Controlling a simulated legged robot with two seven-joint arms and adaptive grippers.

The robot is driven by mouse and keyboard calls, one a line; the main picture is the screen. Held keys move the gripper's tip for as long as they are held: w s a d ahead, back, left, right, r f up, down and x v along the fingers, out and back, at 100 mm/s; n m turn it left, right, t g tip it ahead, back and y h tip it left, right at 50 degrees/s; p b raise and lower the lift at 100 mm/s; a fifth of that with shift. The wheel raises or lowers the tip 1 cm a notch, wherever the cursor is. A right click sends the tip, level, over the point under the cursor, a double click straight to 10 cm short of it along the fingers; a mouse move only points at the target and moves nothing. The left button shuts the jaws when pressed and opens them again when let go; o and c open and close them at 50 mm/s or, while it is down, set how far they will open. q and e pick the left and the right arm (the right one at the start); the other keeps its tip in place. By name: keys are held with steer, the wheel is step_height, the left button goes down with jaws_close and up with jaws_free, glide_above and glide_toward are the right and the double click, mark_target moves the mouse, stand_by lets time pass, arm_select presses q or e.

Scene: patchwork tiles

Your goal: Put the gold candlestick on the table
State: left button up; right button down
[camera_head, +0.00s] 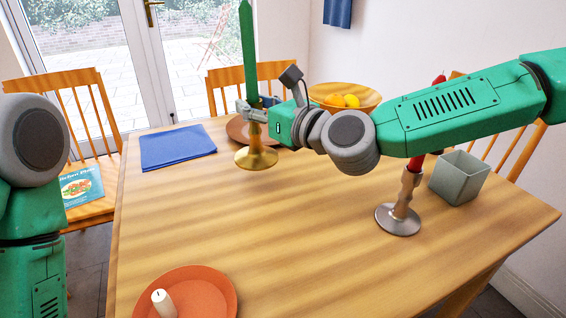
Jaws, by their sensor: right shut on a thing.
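The gold candlestick (257,157) holds a tall green candle (248,52) and is upright at the far middle of the wooden table (310,220). Its round base appears at the tabletop; I cannot tell whether it touches. My right gripper (257,110) is shut around the candlestick's upper part, just below the candle. The fingers hide part of the stem. My left arm shows at the left edge, but its gripper is out of view.
A silver candlestick (398,219) with a red candle stands under my right forearm, beside a grey square pot (459,178). A fruit bowl (366,103), a blue cloth (177,147) and an orange plate (205,290) with a white candle (163,303) are on the table. The middle is clear.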

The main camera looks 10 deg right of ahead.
mark_target(258, 149)
steer(key=f+b, duration=0.1)
steer(key=f, duration=0.3)
steer(key=shift+a, duration=0.2)
steer(key=shift+a+f, duration=0.15)
steer(key=shift+f, duration=0.2)
step_height(258, 149, down, 4)
steer(key=shift+r+b, duration=0.1)
steer(key=shift+b, duration=0.65)
steer(key=shift+d, duration=0.2)
steer(key=c, duration=1.3)
jaws_free()
steer(key=shift+f, duration=0.2)
steer(key=shift+o, duration=0.2)
steer(key=shift+a, duration=0.1)
